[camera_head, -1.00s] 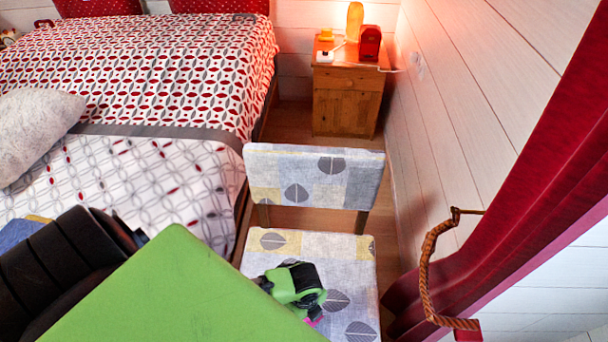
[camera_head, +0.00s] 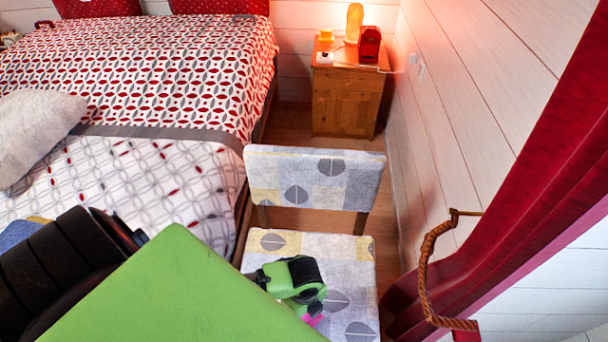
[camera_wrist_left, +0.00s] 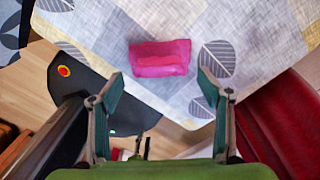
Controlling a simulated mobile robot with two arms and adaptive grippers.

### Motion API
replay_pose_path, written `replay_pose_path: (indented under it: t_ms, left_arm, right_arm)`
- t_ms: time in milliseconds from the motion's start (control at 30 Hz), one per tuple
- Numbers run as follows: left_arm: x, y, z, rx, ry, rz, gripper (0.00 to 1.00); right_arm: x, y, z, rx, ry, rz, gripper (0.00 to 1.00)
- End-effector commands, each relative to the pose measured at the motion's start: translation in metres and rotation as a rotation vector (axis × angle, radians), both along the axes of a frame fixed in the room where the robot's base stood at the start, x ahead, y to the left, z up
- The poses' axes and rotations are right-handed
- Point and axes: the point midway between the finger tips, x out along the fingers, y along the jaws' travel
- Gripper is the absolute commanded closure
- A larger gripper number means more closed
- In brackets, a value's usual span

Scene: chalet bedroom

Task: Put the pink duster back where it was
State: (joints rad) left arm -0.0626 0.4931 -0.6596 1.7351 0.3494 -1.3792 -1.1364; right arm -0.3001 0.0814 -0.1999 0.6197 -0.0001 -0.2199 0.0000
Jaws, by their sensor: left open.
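The pink duster (camera_wrist_left: 160,58) is a small pink block on the patterned chair seat (camera_wrist_left: 250,40) in the left wrist view. It appears to lie on the cloth, near the seat's edge. My left gripper (camera_wrist_left: 159,80) is open, its two fingers spread wide and apart from the duster, which shows just beyond and between the tips. In the head view my left gripper (camera_head: 298,290) is over the seat, and a bit of the pink duster (camera_head: 313,320) shows beneath it. The rest of the duster is hidden there. My right gripper is not in view.
The chair backrest (camera_head: 313,178) stands beyond the gripper. A bed (camera_head: 130,90) is at the left, and a wooden nightstand (camera_head: 345,100) with a lamp is behind. A red curtain (camera_head: 510,190) and rope tieback (camera_head: 428,270) hang close on the right.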

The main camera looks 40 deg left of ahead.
Motion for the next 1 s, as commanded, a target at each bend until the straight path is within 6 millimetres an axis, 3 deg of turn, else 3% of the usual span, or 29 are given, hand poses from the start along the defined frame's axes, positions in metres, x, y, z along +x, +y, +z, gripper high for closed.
replay_pose_path:
  t_ms: [33, 200, 400, 867, 1000]
  left_arm:
    - [0.001, 0.000, 0.015, -0.001, -0.004, -0.002, 0.29]
    - [0.001, 0.000, 0.051, 0.000, -0.003, -0.001, 0.29]
    - [0.001, 0.000, 0.077, 0.000, -0.001, 0.000, 0.29]
    - [0.000, -0.001, 0.083, -0.003, 0.000, 0.009, 0.29]
    - [0.005, -0.009, 0.073, -0.034, -0.023, 0.141, 0.29]
  right_arm:
    - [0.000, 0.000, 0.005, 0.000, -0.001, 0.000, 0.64]
    - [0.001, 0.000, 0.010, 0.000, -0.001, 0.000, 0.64]
    - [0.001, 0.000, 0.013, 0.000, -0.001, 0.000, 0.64]
    - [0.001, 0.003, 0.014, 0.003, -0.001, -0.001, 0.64]
    - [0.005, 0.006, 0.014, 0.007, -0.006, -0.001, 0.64]
